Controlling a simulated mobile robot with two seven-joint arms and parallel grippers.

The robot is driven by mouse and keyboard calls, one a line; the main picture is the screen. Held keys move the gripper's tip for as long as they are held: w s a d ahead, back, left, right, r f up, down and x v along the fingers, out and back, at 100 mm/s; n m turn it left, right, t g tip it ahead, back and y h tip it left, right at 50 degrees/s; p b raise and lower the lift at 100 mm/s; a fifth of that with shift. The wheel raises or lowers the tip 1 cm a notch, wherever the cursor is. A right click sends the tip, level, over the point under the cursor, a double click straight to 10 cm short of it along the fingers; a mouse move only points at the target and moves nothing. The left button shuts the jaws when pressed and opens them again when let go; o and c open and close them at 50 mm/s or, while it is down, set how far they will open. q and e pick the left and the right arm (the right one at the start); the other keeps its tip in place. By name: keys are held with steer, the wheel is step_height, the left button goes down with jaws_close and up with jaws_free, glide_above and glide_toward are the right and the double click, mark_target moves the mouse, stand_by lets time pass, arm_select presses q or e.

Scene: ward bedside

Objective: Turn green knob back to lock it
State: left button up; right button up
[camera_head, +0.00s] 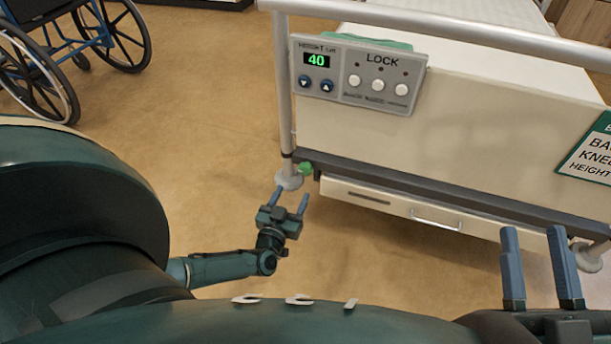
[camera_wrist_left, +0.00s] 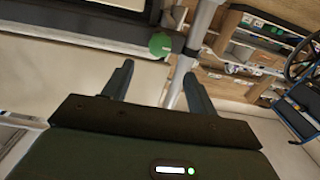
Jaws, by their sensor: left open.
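The green knob (camera_head: 305,168) sits at the left end of the dark rail under the bed's end panel, close to the bed post. It also shows in the left wrist view (camera_wrist_left: 160,45), beyond my fingertips and between them. My left gripper (camera_head: 291,193) is open and empty, just below the knob and apart from it. In the left wrist view its two fingers (camera_wrist_left: 157,77) stand wide apart. My right gripper (camera_head: 533,232) is at the lower right in the head view, with its two fingers apart and nothing between them.
The bed post (camera_head: 284,90) stands beside the knob. A control panel (camera_head: 358,72) reading 40 and marked LOCK hangs on the bed's end. A drawer with a handle (camera_head: 436,220) lies below the rail. A wheelchair (camera_head: 75,45) stands at the far left. The floor between is clear.

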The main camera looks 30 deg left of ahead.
mark_target(304, 171)
arm_select(q)
steer(key=b+x, duration=0.4)
steer(key=x, duration=0.5)
steer(key=shift+w+f, duration=0.1)
steer(key=shift+f, duration=0.05)
steer(key=shift+w, duration=0.3)
arm_select(e)
steer(key=r+n+y, duration=0.1)
steer(key=n+y, duration=0.1)
steer(key=r+n+y, duration=0.4)
steer(key=shift+s+d+r+y, duration=0.25)
steer(key=shift+d+y, duration=0.05)
arm_select(q)
steer(key=shift+c, duration=0.2)
steer(key=c, duration=0.9)
arm_select(e)
steer(key=shift+t, duration=0.4)
